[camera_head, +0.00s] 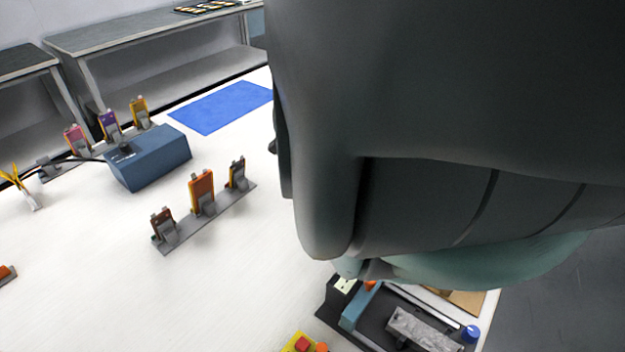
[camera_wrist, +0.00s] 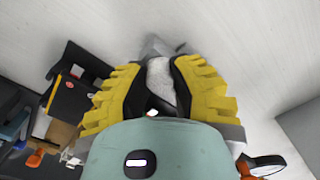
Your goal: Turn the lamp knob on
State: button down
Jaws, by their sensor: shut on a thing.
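In the wrist view my gripper (camera_wrist: 160,85) has its two yellow ribbed fingers closed around a pale grey, speckled piece (camera_wrist: 159,76). A darker grey edge (camera_wrist: 152,46) shows just beyond it. The fingers cover most of this piece, so I cannot tell whether it is the lamp knob. No lamp can be made out for certain. In the head view my arm hides the fingertips and what they hold. A round blue knob (camera_head: 471,333) sits on the dark fixture (camera_head: 330,308) at the bottom right of the head view, partly below my arm.
A grey rack (camera_head: 222,208) with several upright pouch cells stands left of my arm. A blue-grey box (camera_head: 150,157) and a blue mat (camera_head: 222,107) lie farther back. The white tabletop between is clear.

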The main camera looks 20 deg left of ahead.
dwell(0.4)
jog(key=c, duration=0.7)
grip_release()
jog(key=shift+c, duration=0.2)
jog(key=shift+r, duration=3.7)
